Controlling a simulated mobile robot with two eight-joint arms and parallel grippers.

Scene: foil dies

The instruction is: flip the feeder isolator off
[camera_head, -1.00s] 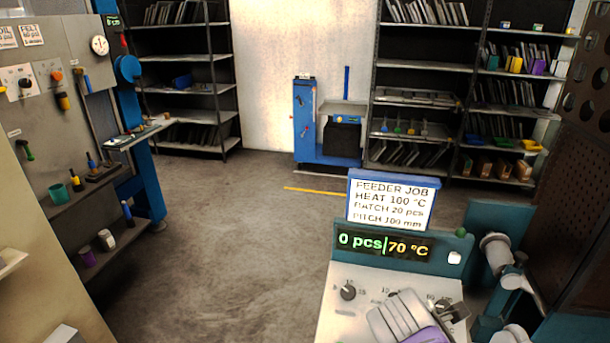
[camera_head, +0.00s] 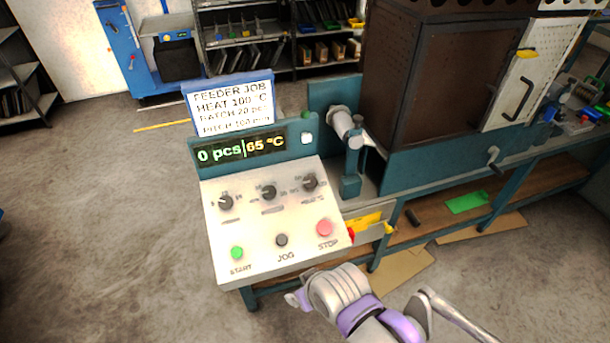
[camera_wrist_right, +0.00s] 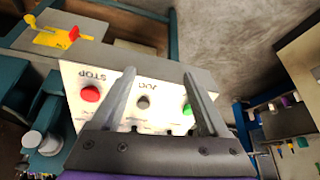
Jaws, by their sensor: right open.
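The feeder isolator appears to be the yellow part with a red handle (camera_head: 365,221) at the right side of the control panel, low beside the bench. In the right wrist view the yellow part (camera_wrist_right: 52,38) is at the upper left, with the red piece at its right end. My right gripper (camera_wrist_right: 158,78) is open and empty, with the panel's buttons behind its fingers, away from the isolator. In the head view my right arm is at the bottom, in front of the panel; its fingers are not clear there. My left gripper is not in view.
The sloped control panel (camera_head: 240,215) has knobs, a green START button (camera_head: 237,253), a JOG button (camera_head: 282,240) and a red STOP button (camera_head: 324,228). Its display (camera_head: 245,149) reads 0 pcs and 65 °C. A bench with a brown enclosure (camera_head: 430,90) stands right.

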